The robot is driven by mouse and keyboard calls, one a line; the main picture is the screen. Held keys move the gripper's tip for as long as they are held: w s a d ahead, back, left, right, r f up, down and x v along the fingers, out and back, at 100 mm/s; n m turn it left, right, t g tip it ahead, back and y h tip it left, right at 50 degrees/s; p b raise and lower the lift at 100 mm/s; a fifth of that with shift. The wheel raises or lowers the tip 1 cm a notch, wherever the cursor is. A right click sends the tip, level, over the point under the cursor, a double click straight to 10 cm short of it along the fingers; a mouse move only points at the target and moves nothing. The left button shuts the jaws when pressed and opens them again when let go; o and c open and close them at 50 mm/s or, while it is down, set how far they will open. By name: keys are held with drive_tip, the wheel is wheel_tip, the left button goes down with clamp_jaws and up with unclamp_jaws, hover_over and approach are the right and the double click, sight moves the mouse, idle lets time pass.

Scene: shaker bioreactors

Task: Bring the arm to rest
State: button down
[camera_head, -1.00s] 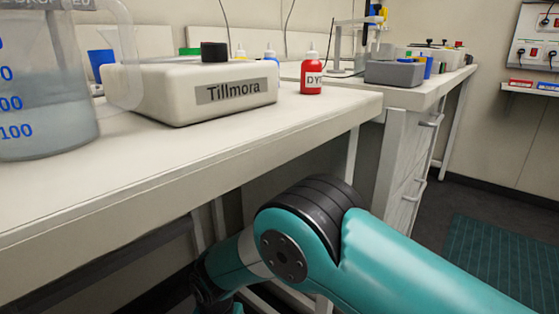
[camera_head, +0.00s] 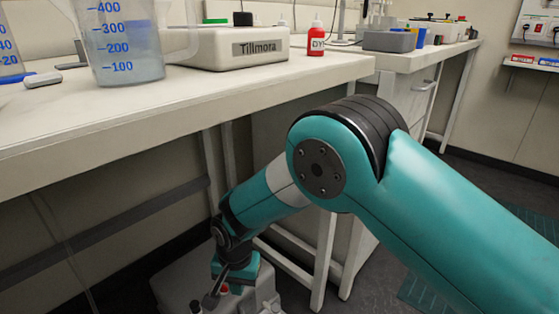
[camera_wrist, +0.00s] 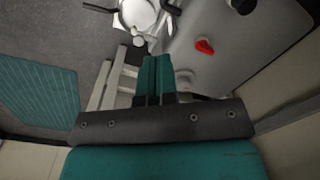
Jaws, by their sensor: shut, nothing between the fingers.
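My arm (camera_head: 430,200) shows in teal and black in the head view, bent at a large round elbow joint and reaching down to the lower left in front of the bench. In the wrist view, my gripper (camera_wrist: 158,62) has its two teal fingers side by side, shut with nothing between them. The fingers point down towards the floor area and touch no bench object. In the head view the fingertips cannot be made out clearly below the wrist.
A bench (camera_head: 190,110) runs along the left, holding a beaker (camera_head: 125,50), a white Tillmora device (camera_head: 225,50) and a red dye bottle (camera_head: 316,40). A grey box (camera_head: 389,41) stands on the farther bench. Open floor and a green mat (camera_wrist: 38,95) lie beyond.

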drive_tip(key=s+d+r+n+y, duration=0.1)
drive_tip(key=d+r+n, duration=0.1)
drive_tip(key=d+r, duration=0.6)
drive_tip(key=s+d+r+n+y, duration=0.15)
drive_tip(key=d+r, duration=0.35)
drive_tip(key=r, duration=0.7)
drive_tip(key=s+d+r+n+y, duration=0.1)
drive_tip(key=s+d+r+n, duration=0.1)
drive_tip(key=s+d+r, duration=0.5)
drive_tip(key=s+d+r+n, duration=0.2)
drive_tip(key=s+d+n, duration=0.15)
drive_tip(key=s, duration=0.55)
wheel_tip(320, 180, up, 36)
drive_tip(key=d+p, duration=0.1)
drive_tip(key=p, duration=3.5)
drive_tip(key=shift+s+r, duration=0.25)
drive_tip(key=shift+s, duration=0.2)
